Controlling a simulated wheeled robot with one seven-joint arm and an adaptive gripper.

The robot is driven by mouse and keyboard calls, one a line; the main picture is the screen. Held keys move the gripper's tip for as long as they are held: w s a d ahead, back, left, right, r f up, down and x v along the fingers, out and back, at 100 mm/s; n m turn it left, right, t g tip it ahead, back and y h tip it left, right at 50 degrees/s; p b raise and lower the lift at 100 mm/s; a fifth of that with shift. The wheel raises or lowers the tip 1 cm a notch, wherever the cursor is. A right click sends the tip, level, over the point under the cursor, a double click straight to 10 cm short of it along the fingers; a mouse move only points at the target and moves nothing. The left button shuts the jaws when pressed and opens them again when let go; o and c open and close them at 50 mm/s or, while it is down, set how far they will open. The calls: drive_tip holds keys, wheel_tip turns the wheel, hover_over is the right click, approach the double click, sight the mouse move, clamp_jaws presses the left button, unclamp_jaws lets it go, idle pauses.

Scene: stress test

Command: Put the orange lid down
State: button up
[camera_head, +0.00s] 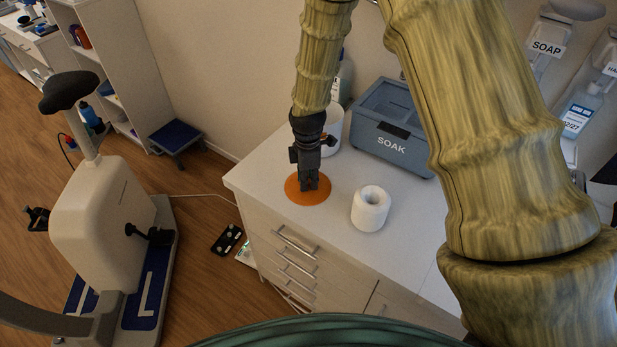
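The orange lid (296,193) is a flat round disc at the left part of the white counter top. My gripper (309,186) points down onto the middle of the lid and covers part of it. The fingertips look close together at the lid's centre. I cannot tell whether they hold a knob there or only touch it. The lid appears to lie flat at or very near the counter surface; any small gap beneath it cannot be made out.
A white roll (370,208) stands just right of the lid. A grey-blue box marked SOAK (392,125) and a white container (331,128) stand behind. Bare counter (262,170) lies left of the lid, near the counter's edge. An exercise bike (105,215) stands on the floor at left.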

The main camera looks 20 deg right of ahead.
drive_tip(key=shift+o, duration=0.8)
wheel_tip(320, 180, up, 12)
drive_tip(key=b, duration=0.3)
drive_tip(key=shift+r, duration=0.15)
idle(0.3)
